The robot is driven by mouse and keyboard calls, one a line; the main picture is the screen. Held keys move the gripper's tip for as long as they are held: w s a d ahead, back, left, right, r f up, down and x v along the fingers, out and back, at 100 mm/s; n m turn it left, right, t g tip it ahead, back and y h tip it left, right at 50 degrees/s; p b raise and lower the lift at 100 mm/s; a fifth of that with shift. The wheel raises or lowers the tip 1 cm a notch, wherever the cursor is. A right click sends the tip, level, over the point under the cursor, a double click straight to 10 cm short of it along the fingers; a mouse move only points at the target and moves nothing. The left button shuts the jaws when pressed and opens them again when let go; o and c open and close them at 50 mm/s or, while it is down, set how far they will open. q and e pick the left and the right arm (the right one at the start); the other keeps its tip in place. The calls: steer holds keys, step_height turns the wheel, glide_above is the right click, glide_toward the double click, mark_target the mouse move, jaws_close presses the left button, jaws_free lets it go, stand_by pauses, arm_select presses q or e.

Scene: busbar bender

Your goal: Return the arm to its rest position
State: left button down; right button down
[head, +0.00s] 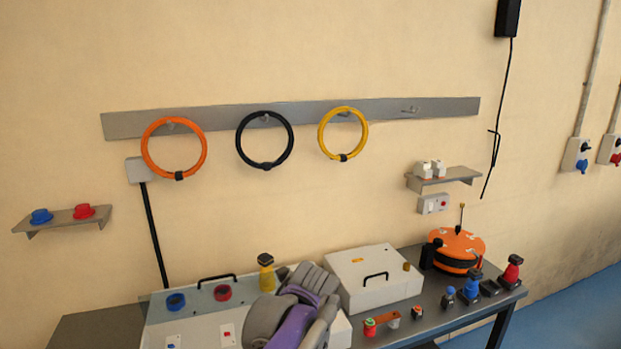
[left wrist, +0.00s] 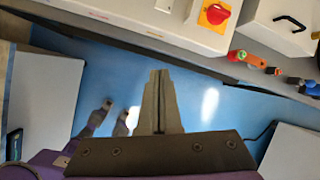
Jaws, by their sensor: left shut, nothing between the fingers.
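In the left wrist view my left gripper (left wrist: 158,102) is shut, its two dark fingers together with nothing between them. It hangs over the blue floor, in front of the white machine box at the top of that view. In the head view a grey and purple arm (head: 294,312) of mine rises at the bottom middle, in front of the bench. Its fingertips cannot be made out there. My right gripper is not seen in either view.
A bench (head: 87,330) carries a white box (head: 374,279), an orange reel (head: 458,247) and several small tools. The machine's red knob on a yellow plate (left wrist: 203,24) is near the top. Coloured rings hang from a wall rail (head: 220,119). Blue floor (left wrist: 215,108) below the gripper is open.

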arm_select(q)
steer(key=s+a+f+n, duration=0.3)
steer(key=s+a+n, duration=0.2)
steer(key=s+n, duration=0.2)
steer(key=s+a+f+n+t, duration=0.1)
steer(key=s+a+f+n, duration=0.3)
steer(key=n, duration=0.7)
steer(key=s+a+f+n+h, duration=0.1)
steer(key=s+a+f+n, duration=0.2)
steer(key=s+a+n, duration=0.4)
steer(key=s+n, duration=0.2)
steer(key=s, duration=0.2)
steer(key=shift+a+f+t, duration=0.15)
steer(key=shift+f+t, duration=0.15)
